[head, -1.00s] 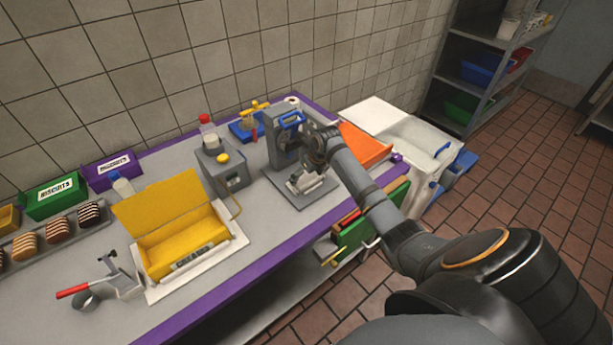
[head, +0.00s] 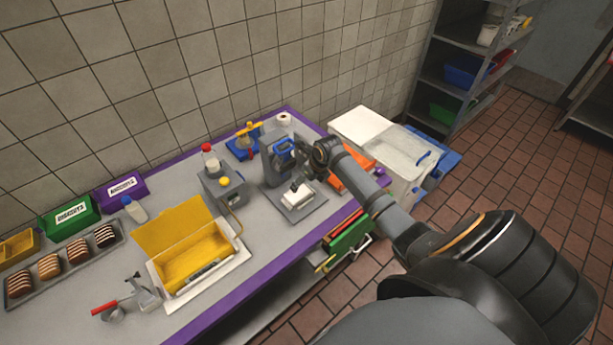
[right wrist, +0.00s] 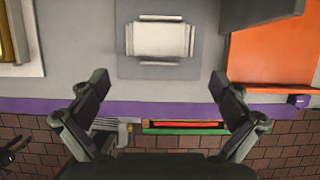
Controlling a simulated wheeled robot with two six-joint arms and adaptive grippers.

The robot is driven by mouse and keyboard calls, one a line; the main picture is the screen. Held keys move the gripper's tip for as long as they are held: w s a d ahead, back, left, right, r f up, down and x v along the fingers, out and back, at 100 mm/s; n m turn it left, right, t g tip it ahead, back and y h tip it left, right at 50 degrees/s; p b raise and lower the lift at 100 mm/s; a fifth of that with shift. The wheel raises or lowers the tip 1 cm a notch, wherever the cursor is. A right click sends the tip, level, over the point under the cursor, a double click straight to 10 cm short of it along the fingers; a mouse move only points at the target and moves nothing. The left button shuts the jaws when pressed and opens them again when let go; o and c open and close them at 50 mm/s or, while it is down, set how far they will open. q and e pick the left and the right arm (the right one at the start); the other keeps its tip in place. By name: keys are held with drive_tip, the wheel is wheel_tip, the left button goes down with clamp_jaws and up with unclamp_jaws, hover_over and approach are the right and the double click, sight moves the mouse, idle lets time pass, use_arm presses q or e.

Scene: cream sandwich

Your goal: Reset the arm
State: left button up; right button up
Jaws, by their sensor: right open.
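My right gripper (head: 318,156) is in the head view, beside the upper part of a grey press with a blue handle (head: 283,146). Its fingertips are partly hidden there. In the right wrist view my right gripper (right wrist: 160,86) has its two fingers wide apart with nothing between them. It is above the front purple edge of the counter. A white rectangular piece (right wrist: 160,38) lies on the grey base plate (right wrist: 128,68) ahead of the fingers. The plate also shows in the head view (head: 318,200). My left gripper is not in view.
On the counter (head: 120,265) are an open yellow box (head: 170,228), a grey machine with a yellow button (head: 230,190) and a biscuit tray (head: 70,262). An orange board (head: 338,184) and a white bin (head: 408,155) are near the right end. Floor is clear right of the counter.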

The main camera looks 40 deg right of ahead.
idle(0.3)
drive_tip(key=s+a+f+n, duration=0.2)
drive_tip(key=s+a+n, duration=0.8)
drive_tip(key=n, duration=0.7)
drive_tip(key=s+a+r+n+h, duration=0.1)
drive_tip(key=s+a+r+n, duration=0.15)
drive_tip(key=s+n, duration=0.55)
drive_tip(key=s+a+r+n, duration=0.1)
drive_tip(key=s+r+n, duration=0.4)
drive_tip(key=n, duration=0.5)
drive_tip(key=s+d+f+g+b, duration=0.15)
drive_tip(key=f+b, duration=0.25)
drive_tip(key=f, duration=1.3)
drive_tip(key=s+d+f+g+b, duration=0.1)
drive_tip(key=s+f+b, duration=0.15)
drive_tip(key=f, duration=1.45)
drive_tip(key=s+f+b, duration=0.3)
drive_tip(key=s+f, duration=0.6)
drive_tip(key=f, duration=0.2)
drive_tip(key=s+d+f+b, duration=0.1)
drive_tip(key=s+f+b, duration=0.2)
drive_tip(key=s+f, duration=0.6)
wheel_tip(320, 180, down, 3)
drive_tip(key=shift+d+r+g+b, duration=0.1)
drive_tip(key=shift+d+g+b, duration=0.15)
drive_tip(key=shift+g+b, duration=0.1)
